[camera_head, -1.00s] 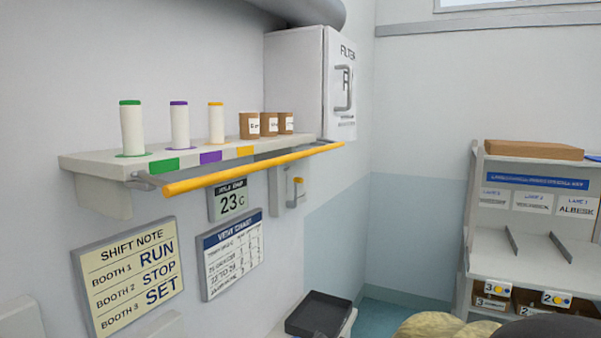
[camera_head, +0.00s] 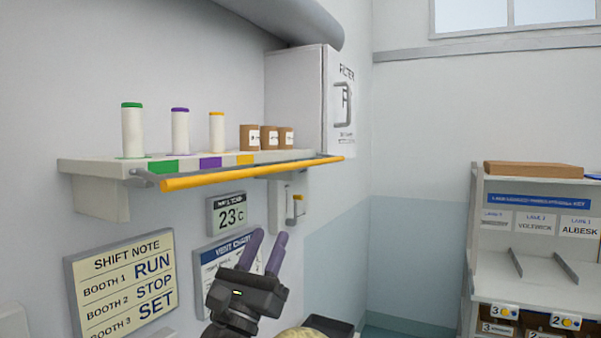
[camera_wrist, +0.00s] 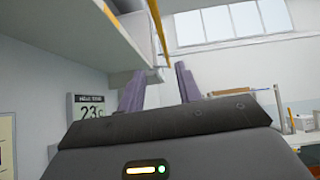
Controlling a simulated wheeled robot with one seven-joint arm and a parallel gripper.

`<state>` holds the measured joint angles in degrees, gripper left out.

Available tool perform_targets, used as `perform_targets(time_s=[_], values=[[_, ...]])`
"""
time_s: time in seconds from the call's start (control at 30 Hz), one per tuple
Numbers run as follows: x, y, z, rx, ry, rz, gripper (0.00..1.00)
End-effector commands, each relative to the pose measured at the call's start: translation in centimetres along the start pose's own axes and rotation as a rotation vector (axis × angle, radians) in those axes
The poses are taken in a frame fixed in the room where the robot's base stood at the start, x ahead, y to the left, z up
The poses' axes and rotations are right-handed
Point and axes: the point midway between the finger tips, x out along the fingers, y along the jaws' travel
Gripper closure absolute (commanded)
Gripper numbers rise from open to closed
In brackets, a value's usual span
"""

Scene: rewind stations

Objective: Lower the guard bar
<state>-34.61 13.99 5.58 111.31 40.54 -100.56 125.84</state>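The guard bar (camera_head: 250,174) is a long yellow rod along the front edge of the wall shelf (camera_head: 100,168). It sits at about the height of the shelf top, held by a grey arm at its left end. In the wrist view the bar (camera_wrist: 157,25) runs up and away above my gripper. My gripper (camera_head: 266,250), dark with purple fingers, is below the shelf in front of the vent chart. Its fingers point up, are apart, and hold nothing. They do not touch the bar. The wrist view also shows both fingers (camera_wrist: 160,88) spread.
Spools with green, purple and yellow caps (camera_head: 180,132) and several brown labelled containers (camera_head: 268,138) stand on the shelf. A small yellow-handled lever (camera_head: 297,206) is on the wall below. A white filter cabinet (camera_head: 300,95) is behind. A rack (camera_head: 520,262) stands at right.

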Motion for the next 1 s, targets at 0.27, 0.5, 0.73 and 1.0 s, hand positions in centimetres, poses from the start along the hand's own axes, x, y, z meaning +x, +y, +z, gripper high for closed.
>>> perform_targets(time_s=[0.27,0.5,0.73,1.0], values=[[-0.1,-0.2,0.3,0.026,-0.008,-0.017,0.66],[0.9,-0.2,0.4,0.024,-0.009,-0.018,0.66],[4.4,-0.3,0.7,0.024,-0.009,-0.018,0.66],[9.2,-0.4,0.7,0.022,-0.009,-0.016,0.66]])
